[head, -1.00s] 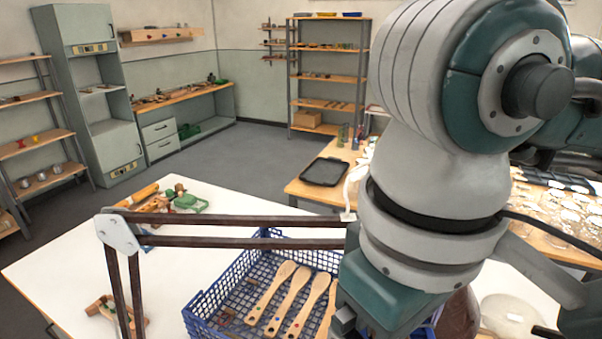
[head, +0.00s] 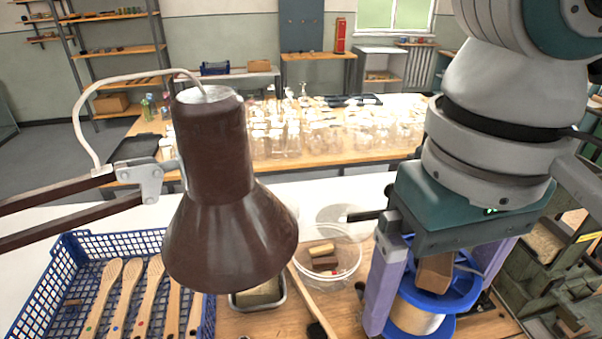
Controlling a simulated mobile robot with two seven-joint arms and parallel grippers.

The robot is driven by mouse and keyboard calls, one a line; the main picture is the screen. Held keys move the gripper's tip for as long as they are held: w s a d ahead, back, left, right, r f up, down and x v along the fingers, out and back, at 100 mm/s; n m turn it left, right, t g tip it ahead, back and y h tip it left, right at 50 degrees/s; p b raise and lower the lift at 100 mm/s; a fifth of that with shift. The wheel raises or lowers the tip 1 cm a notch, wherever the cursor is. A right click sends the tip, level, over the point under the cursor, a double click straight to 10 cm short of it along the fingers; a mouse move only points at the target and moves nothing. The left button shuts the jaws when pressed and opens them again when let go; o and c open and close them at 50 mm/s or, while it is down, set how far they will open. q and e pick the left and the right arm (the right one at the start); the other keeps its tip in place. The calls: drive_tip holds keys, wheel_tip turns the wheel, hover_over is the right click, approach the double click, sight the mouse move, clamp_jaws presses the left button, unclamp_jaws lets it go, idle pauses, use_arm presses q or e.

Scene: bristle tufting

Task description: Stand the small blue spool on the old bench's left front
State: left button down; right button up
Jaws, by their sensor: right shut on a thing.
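My right gripper (head: 437,290) hangs at the lower right, pointing down, with its two purple-grey fingers apart. A blue spool (head: 464,290) with blue flanges and a pale winding is between the fingers, and they are shut on it. A brown block-shaped piece (head: 434,273) shows above the spool between the fingers; how it joins the spool is unclear. The spool looks close above the wooden bench top (head: 345,310), but I cannot tell whether it touches. The bench's left front is not clearly identifiable. My left gripper is out of view.
A brown lamp (head: 230,225) hangs in front. A blue basket (head: 75,243) of wooden brushes stands at left. A clear bowl (head: 352,262) with blocks and a metal tray (head: 258,296) are left of the gripper. A green machine (head: 535,275) stands close at right.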

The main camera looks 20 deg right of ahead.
drive_tip(key=w+d+f+m+b, duration=0.1)
drive_tip(key=w+f+m+b, duration=0.2)
drive_tip(key=f+b, duration=1.3)
drive_tip(key=w+d+f+m+b, duration=0.1)
drive_tip(key=w+f+m+b, duration=0.2)
drive_tip(key=f+m+b, duration=0.4)
drive_tip(key=w+d+f+m+b, duration=0.1)
drive_tip(key=w+f+m+b, duration=0.2)
drive_tip(key=f+b, duration=2.2)
drive_tip(key=shift+w+d+f+m+b, duration=0.15)
drive_tip(key=shift+f+m, duration=0.4)
drive_tip(key=shift+f, duration=0.55)
drive_tip(key=shift+d+f+m+b, duration=0.2)
drive_tip(key=shift+f+m, duration=0.35)
drive_tip(key=shift+f, duration=0.5)
wheel_tip(320, 180, down, 4)
drive_tip(key=shift+f+b, duration=0.15)
drive_tip(key=shift+b, duration=0.15)
